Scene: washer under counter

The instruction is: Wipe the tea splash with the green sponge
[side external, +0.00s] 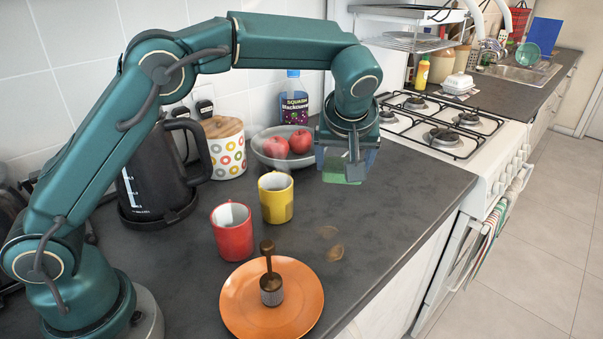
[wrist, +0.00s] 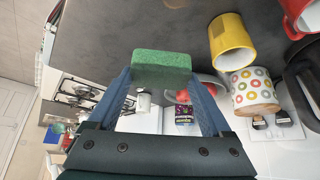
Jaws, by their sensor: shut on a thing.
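My gripper (side external: 346,163) is shut on the green sponge (side external: 340,172), at the back of the dark counter, right of the fruit bowl. In the wrist view the sponge (wrist: 161,68) sits between the two blue fingers of my gripper (wrist: 165,85). I cannot tell for sure whether the sponge touches the counter. The tea splash (side external: 333,245) shows as small brown spots on the counter, right of the mugs and in front of my gripper.
A yellow mug (side external: 275,200), a red mug (side external: 232,235) and an orange plate (side external: 240,305) with a brown-handled tool (side external: 270,285) stand left of the splash. The fruit bowl (side external: 262,155) and kettle (side external: 150,180) are behind. A gas hob (side external: 450,120) is right. The counter right of the splash is clear.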

